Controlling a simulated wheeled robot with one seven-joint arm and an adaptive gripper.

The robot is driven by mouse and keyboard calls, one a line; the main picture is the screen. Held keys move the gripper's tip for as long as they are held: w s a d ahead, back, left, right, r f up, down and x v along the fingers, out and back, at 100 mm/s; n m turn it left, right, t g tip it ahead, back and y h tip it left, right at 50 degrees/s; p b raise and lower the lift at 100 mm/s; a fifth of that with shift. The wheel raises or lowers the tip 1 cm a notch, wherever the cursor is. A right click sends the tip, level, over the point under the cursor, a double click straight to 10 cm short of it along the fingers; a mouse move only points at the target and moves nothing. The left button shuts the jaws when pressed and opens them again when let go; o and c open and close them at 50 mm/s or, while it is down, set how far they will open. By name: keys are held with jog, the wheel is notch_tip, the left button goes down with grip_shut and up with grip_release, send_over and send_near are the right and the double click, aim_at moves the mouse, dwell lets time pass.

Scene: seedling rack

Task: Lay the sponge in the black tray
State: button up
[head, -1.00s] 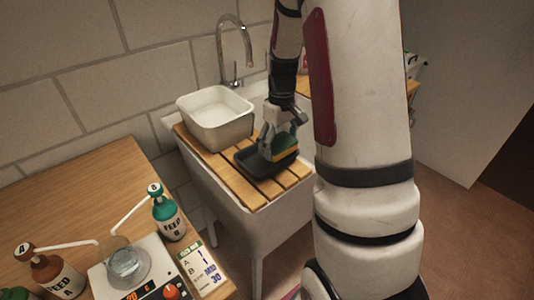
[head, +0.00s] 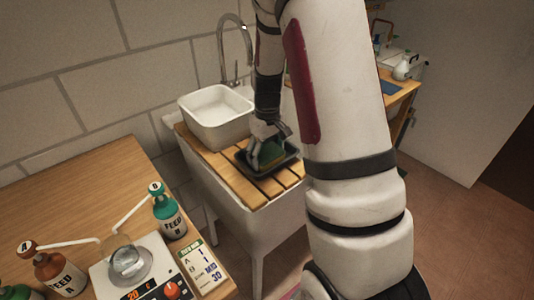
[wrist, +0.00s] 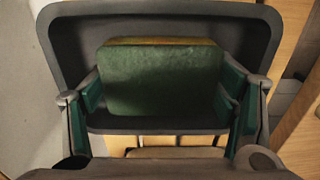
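The sponge (wrist: 160,80), with a green face and a yellowish layer at its far edge, shows between my fingers in the wrist view. It also shows in the head view (head: 267,154), partly hidden by my gripper. My gripper (wrist: 163,90) has its green pads against the sponge's two sides. The black tray (wrist: 255,22) lies below and around the sponge; in the head view the tray (head: 291,162) sits on the wooden slats. The sponge is within the tray's outline, but I cannot tell whether it touches the tray floor.
A white basin (head: 215,118) stands left of the tray by the tap (head: 236,50). The wooden slats (head: 240,185) in front of the tray are bare. A table at left holds feed bottles (head: 168,212) and a scale (head: 135,272) with a beaker.

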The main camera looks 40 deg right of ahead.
aim_at(267, 153)
jog(key=o, duration=0.4)
jog(key=shift+o, duration=0.2)
notch_tip(267, 153, up, 12)
jog(key=s+a+r, duration=0.3)
jog(key=a+r, duration=0.2)
jog(key=r, duration=0.1)
jog(key=s+a+r+t, duration=0.2)
jog(key=s+a, duration=0.4)
jog(key=s, duration=0.4)
jog(key=s+a+r+t, duration=0.2)
jog(key=s+a, duration=0.5)
jog(key=s, duration=0.3)
jog(key=shift+a+r, duration=0.3)
jog(key=shift+r, duration=0.1)
jog(key=shift+w, duration=0.1)
